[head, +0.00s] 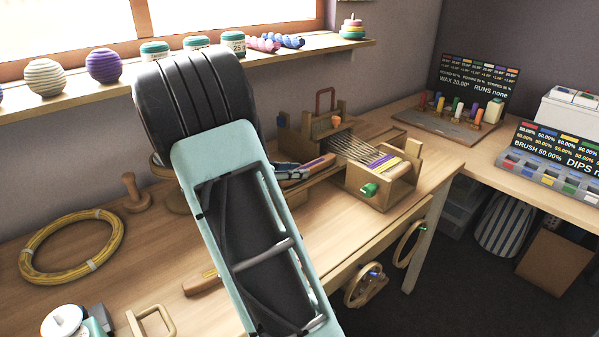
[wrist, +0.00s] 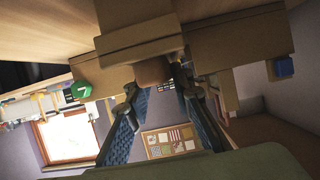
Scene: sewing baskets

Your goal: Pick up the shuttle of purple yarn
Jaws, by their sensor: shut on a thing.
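In the head view a wooden shuttle (head: 318,164) with a thin reddish-purple strip lies level beside the small loom. My gripper (head: 287,173) is at its left end, partly hidden behind my arm. In the wrist view my gripper (wrist: 160,88) has its two blue-padded fingers on either side of a brown wooden end (wrist: 153,71), shut on it. The colour of its yarn is hard to make out there. Another wooden shuttle (head: 202,281) lies on the table at the lower left, its right part hidden by my arm.
The wooden loom (head: 385,190) with a green knob stands just right of my gripper. A coil of yellow cord (head: 70,245) and a wooden peg (head: 134,195) are at the left. The shelf (head: 330,50) with yarn balls and jars runs behind. My arm hides the table's middle.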

